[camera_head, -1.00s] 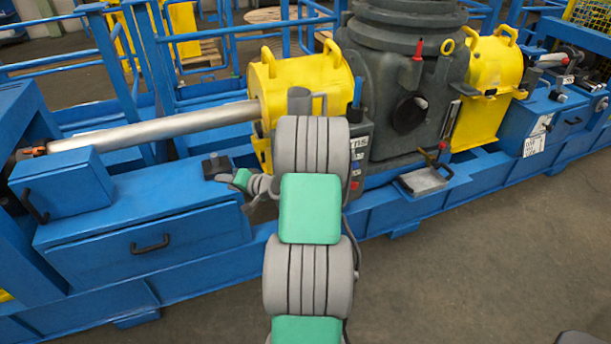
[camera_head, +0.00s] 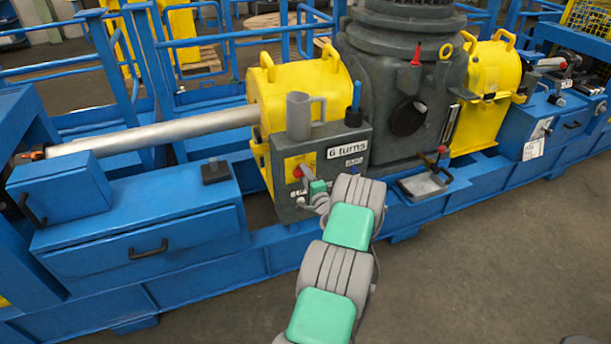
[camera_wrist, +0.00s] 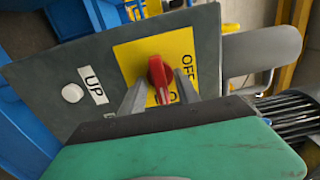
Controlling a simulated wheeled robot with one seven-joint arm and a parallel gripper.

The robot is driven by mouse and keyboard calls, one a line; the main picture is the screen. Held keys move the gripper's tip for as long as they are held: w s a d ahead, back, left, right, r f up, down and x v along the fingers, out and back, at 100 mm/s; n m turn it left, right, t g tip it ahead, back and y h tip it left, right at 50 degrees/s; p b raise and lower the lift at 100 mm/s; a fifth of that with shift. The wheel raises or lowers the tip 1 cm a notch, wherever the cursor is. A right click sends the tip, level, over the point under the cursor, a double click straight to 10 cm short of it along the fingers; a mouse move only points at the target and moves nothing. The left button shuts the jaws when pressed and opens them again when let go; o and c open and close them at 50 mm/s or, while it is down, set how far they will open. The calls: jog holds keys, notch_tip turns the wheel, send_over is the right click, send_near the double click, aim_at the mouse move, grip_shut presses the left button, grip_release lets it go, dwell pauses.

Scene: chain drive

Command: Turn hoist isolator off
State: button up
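The isolator is a red rotary handle (camera_wrist: 158,72) on a yellow plate (camera_wrist: 130,58), set in a grey control panel (camera_wrist: 40,72). In the head view the red handle (camera_head: 298,172) is small, on the panel's left part. In the wrist view the handle's white mark points down, toward a label partly hidden by my gripper. "OFF" shows to the right of the handle. My gripper (camera_wrist: 160,80) has one finger on each side of the handle, with a gap visible between them. Finger contact cannot be told. In the head view my gripper (camera_head: 312,190) is at the panel's front.
A white button (camera_wrist: 72,93) beside an "UP" label is on the same panel. A grey cup-like part (camera_head: 298,115) and a blue-handled part (camera_head: 355,100) stand on top of the panel. Blue frame boxes (camera_head: 140,235) lie to the left. Open floor (camera_head: 500,260) is at the right front.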

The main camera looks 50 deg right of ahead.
grip_shut()
dwell(0.3)
dwell(0.3)
